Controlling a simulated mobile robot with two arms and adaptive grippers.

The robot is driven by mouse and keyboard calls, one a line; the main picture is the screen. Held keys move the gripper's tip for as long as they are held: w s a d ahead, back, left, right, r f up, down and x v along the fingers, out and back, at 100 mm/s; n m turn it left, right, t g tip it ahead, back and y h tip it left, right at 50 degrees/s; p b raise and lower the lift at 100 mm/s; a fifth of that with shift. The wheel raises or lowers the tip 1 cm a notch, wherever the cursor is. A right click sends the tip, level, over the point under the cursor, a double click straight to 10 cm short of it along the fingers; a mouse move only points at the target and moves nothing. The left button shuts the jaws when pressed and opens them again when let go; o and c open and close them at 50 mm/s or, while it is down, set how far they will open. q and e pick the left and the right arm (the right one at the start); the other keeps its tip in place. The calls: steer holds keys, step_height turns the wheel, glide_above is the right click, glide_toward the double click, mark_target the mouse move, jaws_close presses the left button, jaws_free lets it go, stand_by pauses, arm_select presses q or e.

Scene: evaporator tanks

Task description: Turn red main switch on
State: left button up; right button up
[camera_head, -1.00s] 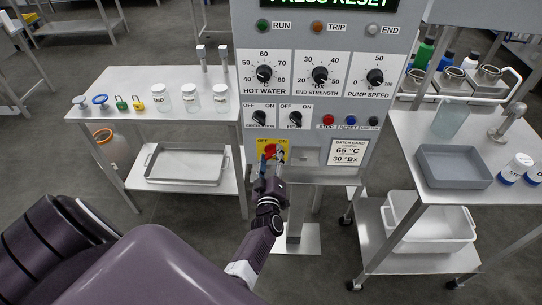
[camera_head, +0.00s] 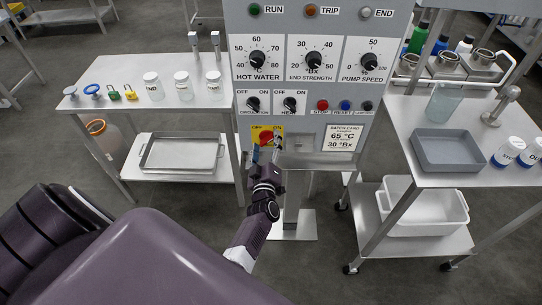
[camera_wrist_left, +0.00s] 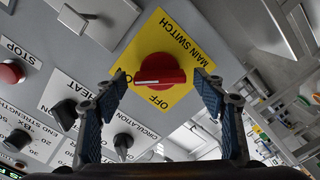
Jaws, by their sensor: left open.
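The red main switch (camera_head: 266,137) is a rotary knob on a yellow plate low on the grey control panel. It also shows in the left wrist view (camera_wrist_left: 160,70), its handle lying crosswise with a white mark on its left half. OFF is printed below the knob in that view; the other label is partly hidden by a finger. My left gripper (camera_head: 266,152) is open in front of the switch. In the left wrist view, its blue-padded fingertips (camera_wrist_left: 162,80) stand apart on either side of the knob, with gaps visible. My right gripper is not in view.
Above the switch are the circulation knob (camera_head: 253,104), the heat knob (camera_head: 290,104) and the red stop button (camera_head: 322,104). A metal ledge (camera_head: 303,160) juts out beside the switch. Side tables (camera_head: 130,80) with jars and a grey tray (camera_head: 450,150) flank the panel.

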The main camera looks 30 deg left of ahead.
arm_select(q)
steer(key=n, duration=0.2)
steer(key=n+b, duration=0.1)
steer(key=shift+f+n, duration=0.2)
steer(key=shift+n, duration=0.2)
steer(key=n+b, duration=0.1)
steer(key=n, duration=0.3)
steer(key=shift+a+f+b, duration=0.1)
steer(key=shift+b, duration=0.2)
steer(key=n+b, duration=0.1)
steer(key=n, duration=0.3)
steer(key=shift+n, duration=0.3)
steer(key=s+d+n+b, duration=0.3)
steer(key=s+d+n, duration=0.2)
steer(key=s, duration=0.2)
steer(key=s+d+f+m+h+b, duration=0.1)
steer(key=d+f+m+h, duration=0.1)
steer(key=f+m, duration=0.3)
steer(key=s+d+f+m+g+h+b, duration=0.1)
steer(key=d+f+m, duration=0.4)
steer(key=f, duration=0.7)
steer(key=s+d+f+m+g+h+b, duration=0.1)
steer(key=s+d+f+m+h, duration=0.2)
steer(key=f, duration=0.5)
steer(key=shift+s+d+f+m+h, duration=0.15)
steer(key=shift+d+f+m+h, duration=0.2)
steer(key=shift+d+m+h, duration=0.65)
steer(key=shift+a+m, duration=0.3)
steer(key=shift+m, duration=0.1)
